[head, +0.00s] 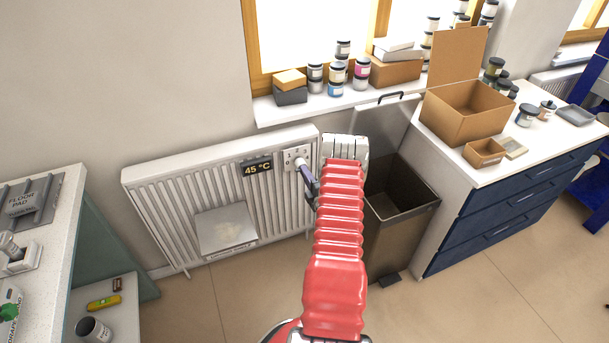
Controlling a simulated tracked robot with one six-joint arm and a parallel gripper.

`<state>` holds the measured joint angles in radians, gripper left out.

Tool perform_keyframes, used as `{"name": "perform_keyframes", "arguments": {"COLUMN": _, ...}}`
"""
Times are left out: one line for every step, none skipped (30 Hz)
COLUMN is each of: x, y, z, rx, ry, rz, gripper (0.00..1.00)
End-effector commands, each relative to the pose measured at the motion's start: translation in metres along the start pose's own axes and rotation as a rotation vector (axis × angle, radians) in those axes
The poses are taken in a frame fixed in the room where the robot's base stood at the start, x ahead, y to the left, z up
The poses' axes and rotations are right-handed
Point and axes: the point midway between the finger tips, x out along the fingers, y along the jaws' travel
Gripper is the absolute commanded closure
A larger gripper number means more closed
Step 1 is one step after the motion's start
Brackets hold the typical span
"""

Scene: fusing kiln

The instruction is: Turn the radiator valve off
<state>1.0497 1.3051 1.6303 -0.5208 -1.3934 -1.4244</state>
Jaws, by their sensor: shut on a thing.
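The white radiator (160,205) hangs on the wall below the window. Its valve (299,163) is a pale knob at the upper right end, in front of a small white plate with numbers (291,153). My gripper (306,176) is at the valve, its dark finger reaching up to the knob, and it is shut on it. My arm hides part of the gripper and the radiator's right end. The exact angle of the knob is too small to tell.
A display (257,168) on the radiator reads 45 °C. An open bin (408,222) stands just right of my arm, beside blue drawers (490,215). Jars and boxes line the windowsill (268,112). A worktop (62,225) is at left; floor between is clear.

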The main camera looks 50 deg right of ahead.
Motion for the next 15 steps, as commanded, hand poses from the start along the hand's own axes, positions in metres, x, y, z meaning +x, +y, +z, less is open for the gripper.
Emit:
{"name": "perform_keyframes", "arguments": {"x": 0.0010, "y": -0.0012, "z": -0.0064, "rx": -0.035, "ry": 0.013, "rz": -0.002, "gripper": 1.00}}
{"name": "perform_keyframes", "arguments": {"x": 0.0010, "y": -0.0013, "z": -0.0064, "rx": -0.056, "ry": 0.013, "rz": -0.002, "gripper": 1.00}}
{"name": "perform_keyframes", "arguments": {"x": 0.0009, "y": -0.0015, "z": -0.0064, "rx": -0.084, "ry": 0.013, "rz": -0.002, "gripper": 1.00}}
{"name": "perform_keyframes", "arguments": {"x": 0.0008, "y": -0.0016, "z": -0.0064, "rx": -0.103, "ry": 0.013, "rz": -0.002, "gripper": 1.00}}
{"name": "perform_keyframes", "arguments": {"x": 0.0008, "y": -0.0018, "z": -0.0064, "rx": -0.120, "ry": 0.013, "rz": -0.002, "gripper": 1.00}}
{"name": "perform_keyframes", "arguments": {"x": 0.0007, "y": -0.0020, "z": -0.0064, "rx": -0.142, "ry": 0.013, "rz": -0.002, "gripper": 1.00}}
{"name": "perform_keyframes", "arguments": {"x": 0.0007, "y": -0.0021, "z": -0.0064, "rx": -0.156, "ry": 0.013, "rz": -0.002, "gripper": 1.00}}
{"name": "perform_keyframes", "arguments": {"x": 0.0006, "y": -0.0022, "z": -0.0064, "rx": -0.169, "ry": 0.013, "rz": -0.002, "gripper": 1.00}}
{"name": "perform_keyframes", "arguments": {"x": 0.0006, "y": -0.0024, "z": -0.0064, "rx": -0.184, "ry": 0.013, "rz": -0.002, "gripper": 1.00}}
{"name": "perform_keyframes", "arguments": {"x": 0.0005, "y": -0.0025, "z": -0.0064, "rx": -0.195, "ry": 0.013, "rz": -0.002, "gripper": 1.00}}
{"name": "perform_keyframes", "arguments": {"x": 0.0005, "y": -0.0026, "z": -0.0064, "rx": -0.203, "ry": 0.013, "rz": -0.003, "gripper": 1.00}}
{"name": "perform_keyframes", "arguments": {"x": 0.0004, "y": -0.0027, "z": -0.0064, "rx": -0.213, "ry": 0.013, "rz": -0.003, "gripper": 1.00}}
{"name": "perform_keyframes", "arguments": {"x": 0.0004, "y": -0.0028, "z": -0.0064, "rx": -0.219, "ry": 0.013, "rz": -0.003, "gripper": 1.00}}
{"name": "perform_keyframes", "arguments": {"x": 0.0003, "y": -0.0029, "z": -0.0064, "rx": -0.224, "ry": 0.013, "rz": -0.003, "gripper": 1.00}}
{"name": "perform_keyframes", "arguments": {"x": 0.0003, "y": -0.0031, "z": -0.0064, "rx": -0.229, "ry": 0.013, "rz": -0.003, "gripper": 1.00}}
